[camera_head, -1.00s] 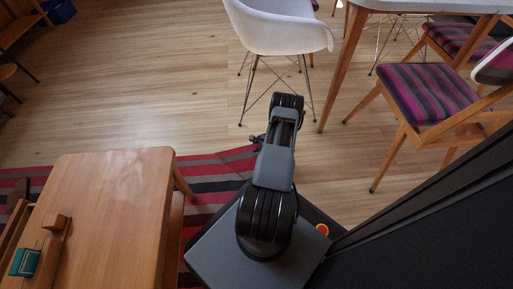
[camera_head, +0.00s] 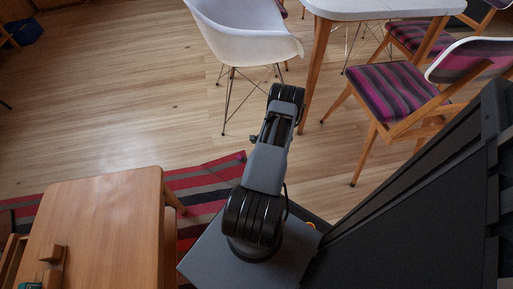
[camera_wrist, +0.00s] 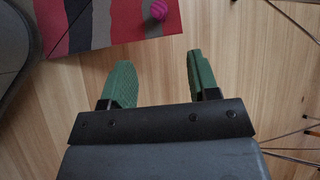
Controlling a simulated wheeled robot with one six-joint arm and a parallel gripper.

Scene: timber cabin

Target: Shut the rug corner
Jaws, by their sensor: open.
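The striped rug (camera_head: 202,178), in red, grey and black bands, lies on the wood floor at the lower left of the head view, partly under a low table. In the wrist view the rug (camera_wrist: 85,25) fills the upper middle, with one corner toward the upper right. I cannot tell whether that corner is folded. My gripper (camera_wrist: 158,58) is open and empty, its two green fingers above bare floor, just short of the rug's near edge in the picture. In the head view my arm hides most of the gripper.
A small pink ball (camera_wrist: 158,10) is on the rug near its corner. The low wooden table (camera_head: 100,220) stands at left, a white chair (camera_head: 245,35) ahead, and a dining table (camera_head: 385,8) with striped-seat chairs (camera_head: 395,95) at right. Floor ahead left is clear.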

